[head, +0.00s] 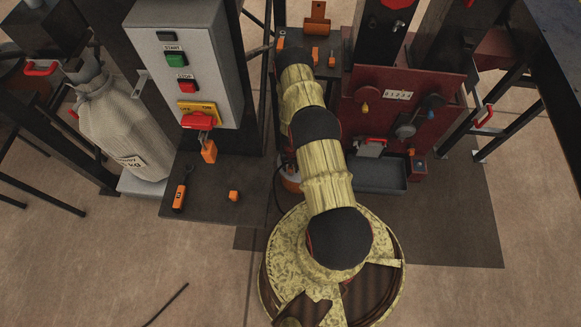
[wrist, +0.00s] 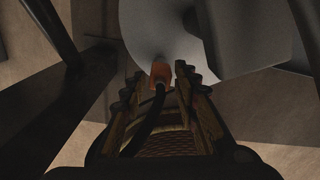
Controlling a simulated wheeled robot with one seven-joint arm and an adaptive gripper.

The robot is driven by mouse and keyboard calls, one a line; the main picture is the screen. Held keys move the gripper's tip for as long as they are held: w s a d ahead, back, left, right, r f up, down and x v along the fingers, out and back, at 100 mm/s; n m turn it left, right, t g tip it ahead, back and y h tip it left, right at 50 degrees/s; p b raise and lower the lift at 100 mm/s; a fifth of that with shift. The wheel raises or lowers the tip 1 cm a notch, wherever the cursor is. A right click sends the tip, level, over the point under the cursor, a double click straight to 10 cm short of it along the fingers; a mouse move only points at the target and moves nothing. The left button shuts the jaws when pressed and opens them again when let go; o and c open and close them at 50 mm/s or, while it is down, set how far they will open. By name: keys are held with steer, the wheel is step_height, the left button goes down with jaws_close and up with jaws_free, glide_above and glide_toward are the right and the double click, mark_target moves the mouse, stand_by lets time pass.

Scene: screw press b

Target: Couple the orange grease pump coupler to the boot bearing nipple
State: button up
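In the wrist view an orange coupler (wrist: 160,75) with a black hose (wrist: 150,120) lies between my gripper's (wrist: 159,75) two fingertips. The fingers stand apart, with a visible gap on the left of the coupler and a narrower one on the right. I cannot tell whether the right fingertip touches it. The coupler's far end faces a large pale grey rounded surface (wrist: 150,35). I cannot make out the boot bearing nipple in either view. In the head view my arm reaches toward the back and hides my gripper. An orange body (head: 291,181) with a dark hose shows partly behind my arm.
A red press housing (head: 385,125) stands right of my arm, with a grey tray (head: 380,177) below. A control box (head: 180,60) and a dark bench (head: 215,200) with orange-handled tools stand left. A pale sack (head: 125,130) is farther left. Front floor is mostly clear.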

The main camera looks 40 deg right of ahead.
steer(key=c, duration=0.6)
jaws_close()
steer(key=shift+c, duration=0.3)
jaws_free()
jaws_close()
